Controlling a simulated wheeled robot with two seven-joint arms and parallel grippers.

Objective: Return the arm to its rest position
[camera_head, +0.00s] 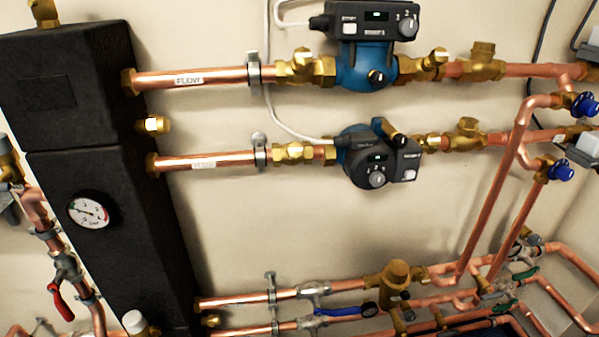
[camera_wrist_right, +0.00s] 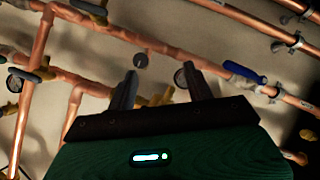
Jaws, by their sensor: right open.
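My right gripper (camera_wrist_right: 160,90) shows in the right wrist view, with its two dark fingers apart and nothing between them. Copper pipes and a wall lie beyond the fingers, and I cannot tell how far off they are. A blue lever handle (camera_wrist_right: 244,72) on a pipe is to the right of the fingers. Neither gripper shows in the head view. That view holds the copper manifold with its black insulated block (camera_head: 110,190), an upper blue pump (camera_head: 365,65) and a lower pump (camera_head: 375,160).
A round gauge (camera_head: 88,212) sits on the black block. A red lever (camera_head: 60,302) is at lower left, and a blue lever (camera_head: 340,311) is on the lower pipes. Blue knobs (camera_head: 562,171) stick out at right. Bare wall (camera_head: 300,220) lies between the pipe rows.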

